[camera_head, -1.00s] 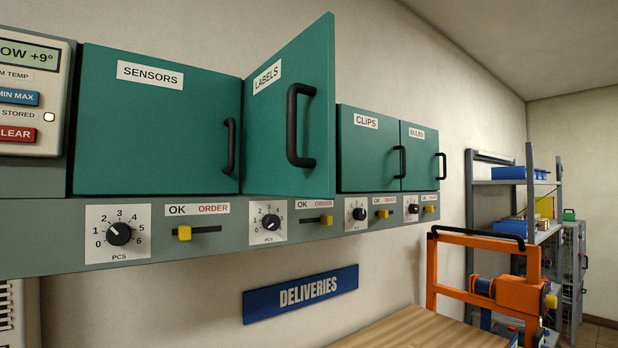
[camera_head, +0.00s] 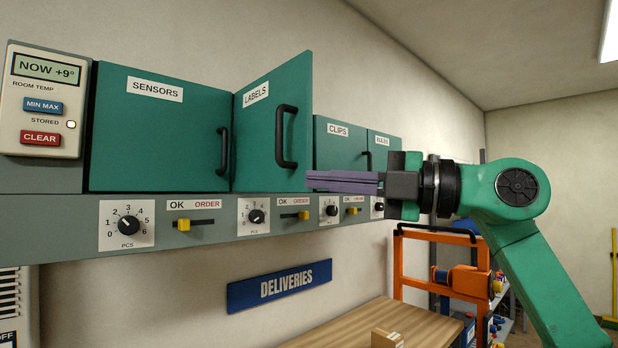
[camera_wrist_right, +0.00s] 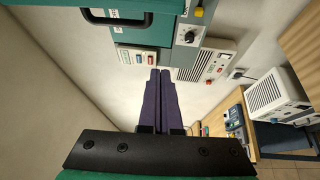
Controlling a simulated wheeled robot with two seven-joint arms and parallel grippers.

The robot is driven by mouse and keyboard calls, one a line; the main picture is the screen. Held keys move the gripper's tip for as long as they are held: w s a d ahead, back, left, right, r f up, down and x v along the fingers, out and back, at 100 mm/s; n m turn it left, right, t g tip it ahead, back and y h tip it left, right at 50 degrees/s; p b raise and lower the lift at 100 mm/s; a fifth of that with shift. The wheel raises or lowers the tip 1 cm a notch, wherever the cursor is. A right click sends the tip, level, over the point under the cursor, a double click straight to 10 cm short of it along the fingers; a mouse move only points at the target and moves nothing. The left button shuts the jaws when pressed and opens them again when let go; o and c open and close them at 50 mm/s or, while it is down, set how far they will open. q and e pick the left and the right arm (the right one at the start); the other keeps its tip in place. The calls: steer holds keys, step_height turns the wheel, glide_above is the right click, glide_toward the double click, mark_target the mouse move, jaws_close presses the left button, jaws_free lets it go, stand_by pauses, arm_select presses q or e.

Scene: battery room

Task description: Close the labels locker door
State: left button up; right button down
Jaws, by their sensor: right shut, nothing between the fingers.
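The labels locker door (camera_head: 262,142) is teal with a black handle (camera_head: 286,137) and a LABELS tag. It stands open, swung out toward me from its left side in the head view. My right gripper (camera_head: 308,181) is shut and empty, its purple fingers pointing left. In the head view its tips appear close to the door's lower right edge; I cannot tell whether they touch it. In the right wrist view the shut fingers (camera_wrist_right: 160,75) point up the picture, and a teal door with a black handle (camera_wrist_right: 117,17) shows at the upper left. My left gripper is not in view.
The sensors door (camera_head: 157,130) and clips door (camera_head: 338,145) are shut on either side. Dials and yellow sliders (camera_head: 303,215) line the panel below. A wooden table (camera_head: 350,328) with a small box (camera_head: 387,338) and an orange frame (camera_head: 440,262) stand lower right.

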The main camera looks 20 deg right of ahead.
mark_target(293, 173)
steer(key=s+d+r+m+t+h, duration=0.1)
steer(key=s+d+h, duration=0.1)
steer(key=s+d, duration=0.1)
steer(key=w+a+p, duration=0.3)
steer(key=w+p, duration=0.2)
steer(key=w, duration=0.5)
steer(key=shift+f, duration=0.15)
